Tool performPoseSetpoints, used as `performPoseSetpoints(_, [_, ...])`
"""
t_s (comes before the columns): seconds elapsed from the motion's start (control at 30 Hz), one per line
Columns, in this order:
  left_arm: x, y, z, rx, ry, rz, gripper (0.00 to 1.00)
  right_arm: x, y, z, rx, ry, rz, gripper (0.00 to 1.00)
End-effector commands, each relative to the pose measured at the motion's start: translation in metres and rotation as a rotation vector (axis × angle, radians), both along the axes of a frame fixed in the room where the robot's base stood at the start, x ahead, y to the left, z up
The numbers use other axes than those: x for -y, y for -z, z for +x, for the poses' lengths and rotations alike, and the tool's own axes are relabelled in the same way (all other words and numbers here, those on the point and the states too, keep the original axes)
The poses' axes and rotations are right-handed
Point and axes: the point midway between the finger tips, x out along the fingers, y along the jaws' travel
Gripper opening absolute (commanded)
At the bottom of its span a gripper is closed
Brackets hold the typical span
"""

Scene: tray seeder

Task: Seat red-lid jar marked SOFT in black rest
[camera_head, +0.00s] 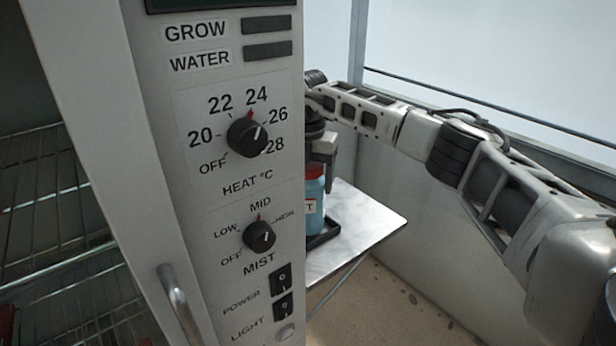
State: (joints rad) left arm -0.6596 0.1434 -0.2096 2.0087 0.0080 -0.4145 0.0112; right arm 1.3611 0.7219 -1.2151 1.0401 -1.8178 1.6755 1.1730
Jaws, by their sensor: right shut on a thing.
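A blue jar (318,190) with a red lid (315,172) shows in the head view, just right of the control panel. Its left part is hidden behind the panel, and only a final T shows on its label. My right gripper (325,160) comes down from above and is shut on the jar at its lid. A black rest (326,235) lies on the metal table under the jar. The jar looks upright over or in the rest; I cannot tell whether it touches the bottom. My left gripper is not in view.
A tall control panel (225,185) with heat and mist knobs blocks the middle of the view. Wire shelves (60,240) stand at the left. The metal table (365,222) is bare to the right of the rest. A pale wall (440,230) stands behind it.

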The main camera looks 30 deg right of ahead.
Motion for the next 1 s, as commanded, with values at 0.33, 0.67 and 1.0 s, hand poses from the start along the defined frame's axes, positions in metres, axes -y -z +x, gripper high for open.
performPoseSetpoints(0.33, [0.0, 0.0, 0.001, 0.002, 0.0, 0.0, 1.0, 0.0, 0.0, 0.001, 0.004, 0.0, 0.002, 0.0])
performPoseSetpoints(0.67, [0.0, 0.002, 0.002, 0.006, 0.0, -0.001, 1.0, 0.0, 0.007, 0.001, 0.004, 0.0, 0.002, 0.0])
performPoseSetpoints(1.0, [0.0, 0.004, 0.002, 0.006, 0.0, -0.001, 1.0, 0.0, 0.011, 0.001, 0.004, 0.0, 0.002, 0.8])
